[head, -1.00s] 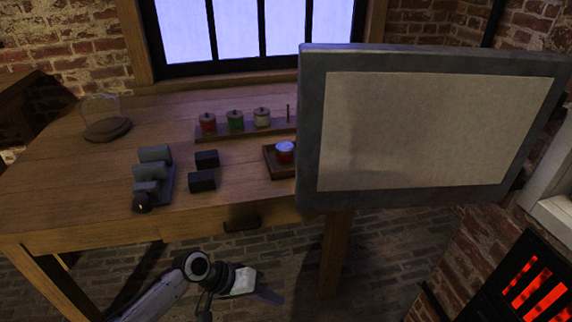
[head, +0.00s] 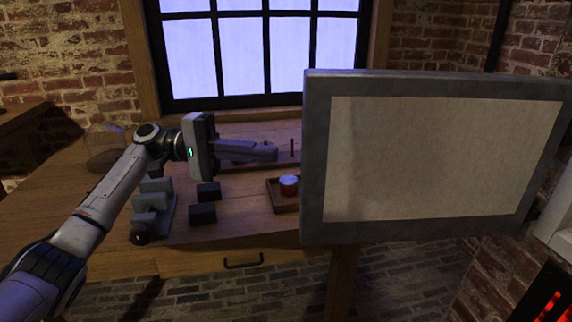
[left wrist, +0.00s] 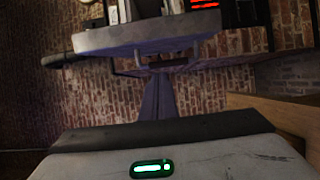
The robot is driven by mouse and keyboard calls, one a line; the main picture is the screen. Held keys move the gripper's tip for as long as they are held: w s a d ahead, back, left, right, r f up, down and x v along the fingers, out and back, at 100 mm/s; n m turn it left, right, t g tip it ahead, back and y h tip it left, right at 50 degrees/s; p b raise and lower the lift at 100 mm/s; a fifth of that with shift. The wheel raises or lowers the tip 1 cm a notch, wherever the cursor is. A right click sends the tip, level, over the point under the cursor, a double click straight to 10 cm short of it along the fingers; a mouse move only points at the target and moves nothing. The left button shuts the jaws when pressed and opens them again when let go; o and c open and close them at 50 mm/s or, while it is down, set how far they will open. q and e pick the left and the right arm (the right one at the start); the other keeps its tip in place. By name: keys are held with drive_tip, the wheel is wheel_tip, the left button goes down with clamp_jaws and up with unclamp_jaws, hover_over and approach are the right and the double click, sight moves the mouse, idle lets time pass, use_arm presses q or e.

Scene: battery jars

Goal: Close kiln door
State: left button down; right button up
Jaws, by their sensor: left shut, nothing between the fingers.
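The kiln door (head: 440,160), a grey-framed panel with a pale inner face, stands swung open at the right in the head view. Its lower left corner overlaps the table in the picture. In the left wrist view the door (left wrist: 150,34) shows edge-on as a thick grey slab with a bracket-like handle. My left gripper (head: 274,152) is shut and empty. It is raised over the table, left of the door and apart from it, with its fingers pointing right. The kiln's glowing opening (head: 548,308) shows at the lower right corner. My right gripper is not in view.
A wooden table (head: 60,205) lies under my left arm. Brick walls and a window are behind.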

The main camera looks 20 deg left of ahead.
use_arm(q)
drive_tip(key=s+d, duration=0.2)
drive_tip(key=d, duration=0.4)
drive_tip(key=shift+s+d, duration=0.15)
drive_tip(key=shift+s, duration=0.25)
drive_tip(key=shift+p, duration=0.3)
